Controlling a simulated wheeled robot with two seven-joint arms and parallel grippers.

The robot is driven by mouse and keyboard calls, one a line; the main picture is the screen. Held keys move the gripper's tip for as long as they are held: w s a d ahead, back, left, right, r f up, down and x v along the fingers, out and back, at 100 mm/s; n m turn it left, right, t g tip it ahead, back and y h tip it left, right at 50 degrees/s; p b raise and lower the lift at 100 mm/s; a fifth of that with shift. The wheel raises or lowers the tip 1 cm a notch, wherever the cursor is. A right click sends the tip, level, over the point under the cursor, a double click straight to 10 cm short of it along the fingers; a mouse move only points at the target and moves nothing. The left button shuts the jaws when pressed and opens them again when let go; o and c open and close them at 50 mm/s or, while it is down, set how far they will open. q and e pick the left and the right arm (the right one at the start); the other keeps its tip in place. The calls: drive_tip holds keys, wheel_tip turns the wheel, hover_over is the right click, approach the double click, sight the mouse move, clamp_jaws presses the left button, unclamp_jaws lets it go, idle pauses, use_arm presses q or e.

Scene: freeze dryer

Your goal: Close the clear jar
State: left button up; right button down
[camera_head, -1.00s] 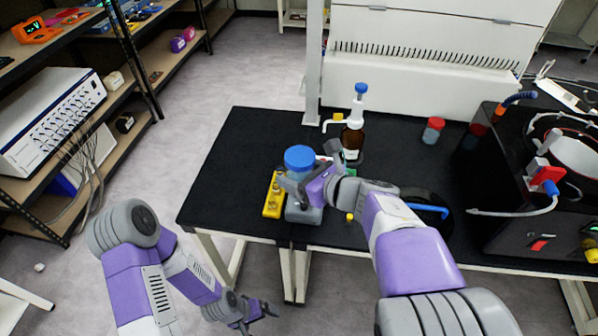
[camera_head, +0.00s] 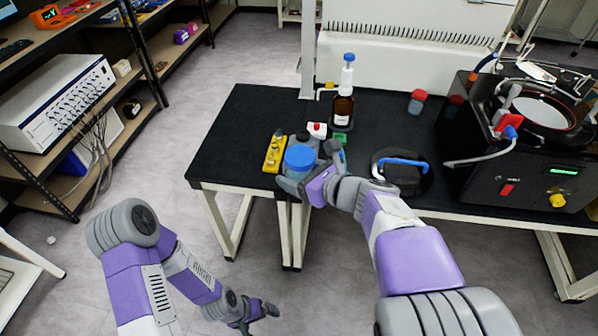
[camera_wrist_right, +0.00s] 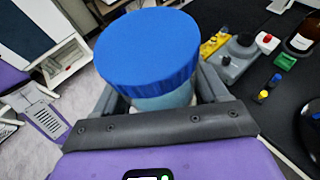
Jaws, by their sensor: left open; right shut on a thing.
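The clear jar (camera_head: 299,172) has its blue lid (camera_head: 299,157) on top. It is upright at the front edge of the black table, in my right gripper (camera_head: 303,190), which is shut on its body. The right wrist view shows the lid (camera_wrist_right: 149,47) resting level over the jar's pale, translucent body (camera_wrist_right: 163,100), with fingers on both sides. I cannot tell whether the lid is screwed tight. The jar's base is hidden, so I cannot tell if it touches the table. My left gripper (camera_head: 262,316) is open and empty, low in front of the table.
A black disc with a blue handle (camera_head: 403,163) lies to the right. A black machine (camera_head: 500,150) fills the table's right end.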

drive_tip(key=shift+w+f, duration=0.25)
drive_tip(key=shift+w, duration=0.1)
drive_tip(key=shift+s, duration=0.1)
drive_tip(key=w+d+f+m+t+h, duration=0.1)
drive_tip(key=w+d+f+m+h, duration=0.3)
drive_tip(key=d+f, duration=0.1)
drive_tip(key=w+d+f+m+t+h, duration=0.2)
drive_tip(key=w+d+f+m+h, duration=0.1)
drive_tip(key=d, duration=0.5)
drive_tip(key=shift+w+d+f+m+h, duration=0.3)
drive_tip(key=shift+w+f+m+h, duration=0.15)
drive_tip(key=shift+f+h, duration=0.45)
drive_tip(key=shift+r, duration=0.1)
